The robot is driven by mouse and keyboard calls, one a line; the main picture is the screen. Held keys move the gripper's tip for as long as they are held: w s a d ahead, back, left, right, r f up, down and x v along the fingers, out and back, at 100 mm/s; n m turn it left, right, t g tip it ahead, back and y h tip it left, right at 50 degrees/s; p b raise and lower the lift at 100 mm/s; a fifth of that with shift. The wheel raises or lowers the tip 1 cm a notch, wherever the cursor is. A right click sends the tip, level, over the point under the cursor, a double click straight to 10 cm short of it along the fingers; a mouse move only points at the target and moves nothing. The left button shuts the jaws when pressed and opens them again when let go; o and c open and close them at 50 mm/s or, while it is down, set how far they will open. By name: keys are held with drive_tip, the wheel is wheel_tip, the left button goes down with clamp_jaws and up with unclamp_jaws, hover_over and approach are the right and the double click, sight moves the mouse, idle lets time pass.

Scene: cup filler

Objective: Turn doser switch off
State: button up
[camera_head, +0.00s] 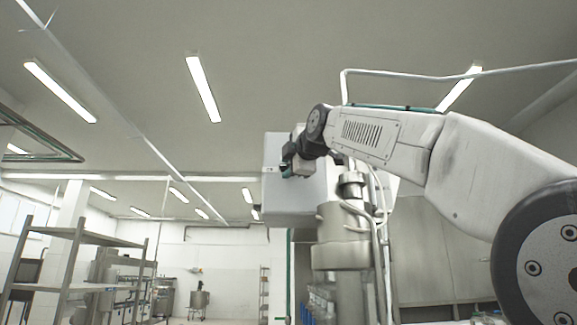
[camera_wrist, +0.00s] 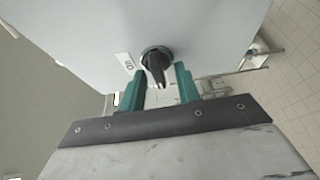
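The doser switch (camera_wrist: 157,66) is a dark rotary knob on a pale grey cabinet face, in the wrist view. A small white label (camera_wrist: 127,65) sits just left of it. My gripper (camera_wrist: 164,82) has two teal fingers, spread apart on either side of the knob, with gaps visible between them and it. In the head view my gripper (camera_head: 287,167) is at the grey cabinet (camera_head: 280,205); the knob cannot be made out there.
A steel cylindrical machine part (camera_head: 342,255) with pipes stands below and right of the cabinet. A metal shelf rack (camera_head: 72,235) stands at the left. The floor (camera_wrist: 292,95) shows at the right of the wrist view.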

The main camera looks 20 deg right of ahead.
drive_tip(key=s, duration=0.7)
drive_tip(key=shift+s+d, duration=0.3)
drive_tip(key=shift+s, duration=0.05)
drive_tip(key=s+f+m+g, duration=0.2)
drive_tip(key=f+m+g, duration=0.3)
drive_tip(key=f, duration=1.1)
drive_tip(key=s+f+m+g, duration=0.1)
drive_tip(key=f+m+g, duration=0.45)
drive_tip(key=f, duration=0.95)
drive_tip(key=s+d+f+m+g, duration=0.1)
drive_tip(key=s+f+m+g, duration=0.2)
drive_tip(key=s+f, duration=1)
drive_tip(key=s+d+f+m+g+h, duration=0.1)
drive_tip(key=s+f+m+g, duration=0.2)
drive_tip(key=s+f, duration=1.1)
wheel_tip(320, 180, down, 6)
drive_tip(key=shift+s+d+r+m, duration=0.2)
drive_tip(key=shift+s+m, duration=0.1)
drive_tip(key=shift+m, duration=0.95)
